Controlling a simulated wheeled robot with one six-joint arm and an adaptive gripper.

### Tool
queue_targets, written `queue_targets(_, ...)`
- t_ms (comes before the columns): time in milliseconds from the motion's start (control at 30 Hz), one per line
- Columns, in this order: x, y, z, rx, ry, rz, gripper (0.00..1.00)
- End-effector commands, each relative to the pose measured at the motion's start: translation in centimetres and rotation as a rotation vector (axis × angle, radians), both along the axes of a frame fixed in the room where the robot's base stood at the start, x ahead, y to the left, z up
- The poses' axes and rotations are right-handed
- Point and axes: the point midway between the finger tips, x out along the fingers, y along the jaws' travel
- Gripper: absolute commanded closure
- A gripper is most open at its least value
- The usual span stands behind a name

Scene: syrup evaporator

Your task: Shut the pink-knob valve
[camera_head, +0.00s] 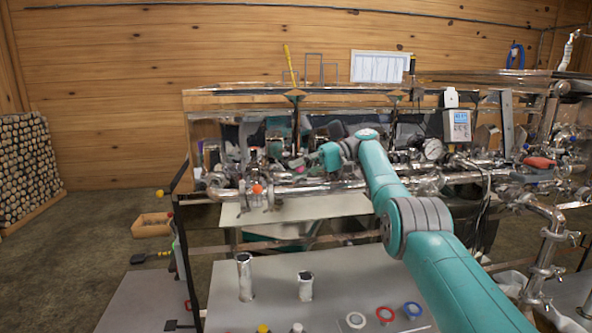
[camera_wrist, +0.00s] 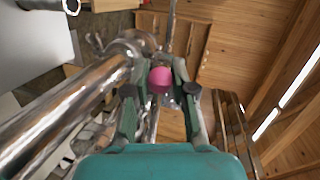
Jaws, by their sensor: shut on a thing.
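The pink knob (camera_wrist: 160,80) of the valve sits between the fingertips of my gripper (camera_wrist: 158,88) in the wrist view, and the fingers are closed on it. A thin metal stem rises behind the knob, beside a shiny steel pipe (camera_wrist: 62,118). In the head view my gripper (camera_head: 300,163) reaches left over the pipework at the front of the evaporator (camera_head: 240,98). The pink knob is hard to make out there among the reflections. The valve body is mostly hidden by the fingers in the wrist view.
An orange-red knob (camera_head: 257,189) stands on the front pipe (camera_head: 300,188) left of my gripper. A gauge (camera_head: 432,149) and a display box (camera_head: 457,125) stand to the right. Steel cylinders (camera_head: 244,277) stand on the grey table (camera_head: 345,275) in front. The floor at left is mostly open.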

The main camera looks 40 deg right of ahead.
Motion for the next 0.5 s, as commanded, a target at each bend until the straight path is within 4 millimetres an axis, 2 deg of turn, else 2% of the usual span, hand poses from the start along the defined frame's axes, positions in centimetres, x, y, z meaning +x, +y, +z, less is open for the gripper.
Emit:
queue_targets(33, -0.13, 0.19, -0.49, 0.003, 0.010, 0.011, 1.00)
queue_targets(300, -0.10, 0.40, -0.59, 0.003, 0.011, 0.016, 1.00)
queue_targets(333, -0.08, 0.41, -0.60, 0.003, 0.011, 0.016, 0.68)
queue_targets(400, -0.05, 0.42, -0.56, 0.003, 0.011, 0.015, 0.50)
queue_targets(500, -0.04, 0.38, -0.42, 0.003, 0.008, 0.013, 0.49)
